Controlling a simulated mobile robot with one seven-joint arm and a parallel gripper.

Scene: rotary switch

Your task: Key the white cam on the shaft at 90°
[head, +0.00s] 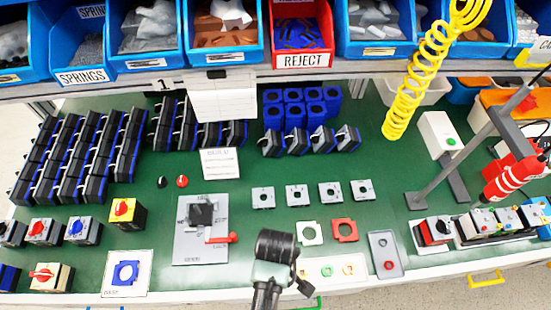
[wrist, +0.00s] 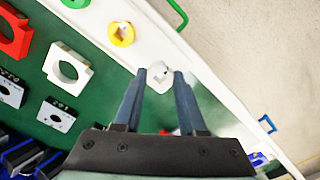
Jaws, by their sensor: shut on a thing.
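The white cam (wrist: 158,75) is between the fingertips of my gripper (wrist: 161,80) in the wrist view, and the fingers are shut on it. It is at the white tray strip; I cannot tell whether it is resting there or lifted. A yellow cam (wrist: 121,34) and a green cam (wrist: 75,3) lie beside it. In the head view my arm hides the white cam, and the fingertips do not show clearly. A grey fixture plate (head: 185,250) with a black block (head: 201,213) and a red lever (head: 222,238) lies left of my arm. The shaft is too small to make out.
Grey square plates (head: 262,197) lie in a row behind my arm, with a cream plate (head: 309,233) and a red plate (head: 344,230) nearer. A grey button box (head: 384,255) stands to the right. Green mat is bare between the fixture and the square plates.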

